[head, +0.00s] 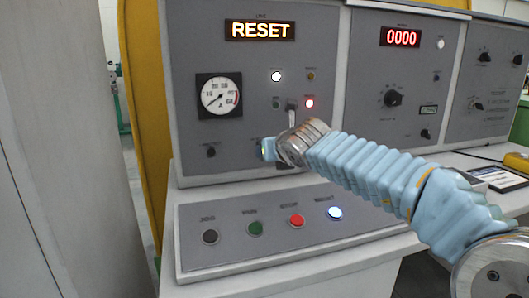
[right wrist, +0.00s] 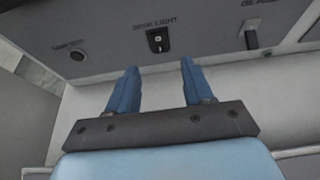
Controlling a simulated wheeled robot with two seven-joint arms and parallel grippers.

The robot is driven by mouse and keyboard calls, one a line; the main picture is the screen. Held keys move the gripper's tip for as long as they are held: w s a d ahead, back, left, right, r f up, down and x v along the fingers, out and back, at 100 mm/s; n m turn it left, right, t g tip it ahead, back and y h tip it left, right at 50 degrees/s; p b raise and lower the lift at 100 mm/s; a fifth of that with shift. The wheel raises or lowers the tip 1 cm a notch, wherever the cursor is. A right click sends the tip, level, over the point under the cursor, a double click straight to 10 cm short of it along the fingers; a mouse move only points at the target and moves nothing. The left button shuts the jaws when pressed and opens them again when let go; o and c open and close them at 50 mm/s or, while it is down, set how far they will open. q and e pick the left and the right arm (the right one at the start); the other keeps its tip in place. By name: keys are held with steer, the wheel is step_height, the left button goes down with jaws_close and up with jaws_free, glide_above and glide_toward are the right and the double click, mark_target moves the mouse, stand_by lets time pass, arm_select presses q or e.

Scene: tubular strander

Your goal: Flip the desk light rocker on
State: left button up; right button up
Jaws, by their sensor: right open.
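The desk light rocker (right wrist: 158,40) is a small black switch with a pale mark on the grey panel, under a label that reads like "DESK LIGHT". In the right wrist view my right gripper (right wrist: 160,66) is open, its two blue fingers spread and empty. The rocker lies just beyond the gap between the fingertips, apart from both. In the head view my right gripper (head: 268,150) is at the lower part of the left panel, and it and my wrist hide the rocker there. My left gripper is not in view.
A round black button (right wrist: 77,55) is left of the rocker and a lever switch (right wrist: 251,38) is right of it. Below, a sloped desk panel carries black, green (head: 255,229), red (head: 296,221) and lit white-blue (head: 335,213) buttons. A gauge (head: 219,95) and RESET display (head: 260,30) are above.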

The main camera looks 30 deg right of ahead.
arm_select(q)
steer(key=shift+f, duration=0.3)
arm_select(e)
steer(key=x, duration=0.6)
steer(key=shift+w, duration=0.3)
steer(key=shift+d+f, duration=0.1)
steer(key=shift+c, duration=0.5)
